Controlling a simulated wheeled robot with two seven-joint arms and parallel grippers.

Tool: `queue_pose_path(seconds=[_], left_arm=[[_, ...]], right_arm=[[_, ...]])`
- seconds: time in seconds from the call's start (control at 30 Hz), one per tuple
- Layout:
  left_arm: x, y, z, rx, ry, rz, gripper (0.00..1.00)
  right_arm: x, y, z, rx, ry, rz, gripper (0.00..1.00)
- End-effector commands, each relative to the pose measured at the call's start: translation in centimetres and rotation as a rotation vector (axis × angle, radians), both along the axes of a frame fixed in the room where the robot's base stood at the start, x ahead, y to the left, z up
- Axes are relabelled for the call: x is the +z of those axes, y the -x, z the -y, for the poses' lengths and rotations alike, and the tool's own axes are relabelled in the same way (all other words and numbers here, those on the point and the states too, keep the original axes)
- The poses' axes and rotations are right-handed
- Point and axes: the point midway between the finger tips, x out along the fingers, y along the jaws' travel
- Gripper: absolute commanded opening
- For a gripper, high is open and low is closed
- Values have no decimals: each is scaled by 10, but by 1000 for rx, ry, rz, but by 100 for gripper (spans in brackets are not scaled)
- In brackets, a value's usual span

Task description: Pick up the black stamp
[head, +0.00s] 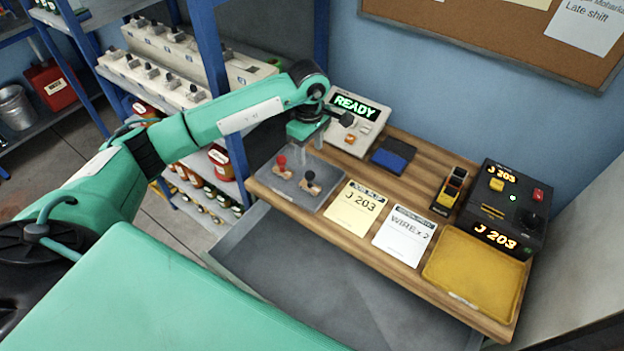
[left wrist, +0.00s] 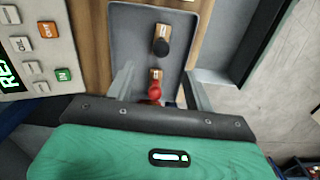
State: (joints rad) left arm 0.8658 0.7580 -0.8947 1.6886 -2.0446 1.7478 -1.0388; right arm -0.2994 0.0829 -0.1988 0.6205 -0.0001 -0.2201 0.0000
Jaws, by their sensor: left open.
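The black stamp (head: 312,184) has a dark round knob on a wooden base and stands on a grey tray (head: 267,174). In the left wrist view the black stamp (left wrist: 161,46) lies ahead of the fingertips. My right gripper is not in view.
A READY display unit (head: 357,118) stands behind the gripper. To the right are a blue pad (head: 393,155), a yellow job slip (head: 355,207), a white card (head: 404,235), a yellow tray (head: 473,270) and a black machine (head: 508,207). An open drawer (head: 300,275) is below.

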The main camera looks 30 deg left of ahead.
Motion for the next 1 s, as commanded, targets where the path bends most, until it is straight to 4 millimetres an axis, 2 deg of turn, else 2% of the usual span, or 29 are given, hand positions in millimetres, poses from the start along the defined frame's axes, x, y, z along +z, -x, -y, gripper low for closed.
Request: queue_pose_path(seconds=[0.07,0.4,0.67,1.0], left_arm=[[-6,1,-3,0,-13,-7,53],[-68,1,-2,1,-9,-7,53],[-86,1,-1,0,-8,-4,53],[-122,2,1,2,-7,-6,53]], right_arm=[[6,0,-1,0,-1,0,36],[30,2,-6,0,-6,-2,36],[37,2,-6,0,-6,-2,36],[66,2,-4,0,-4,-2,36]])
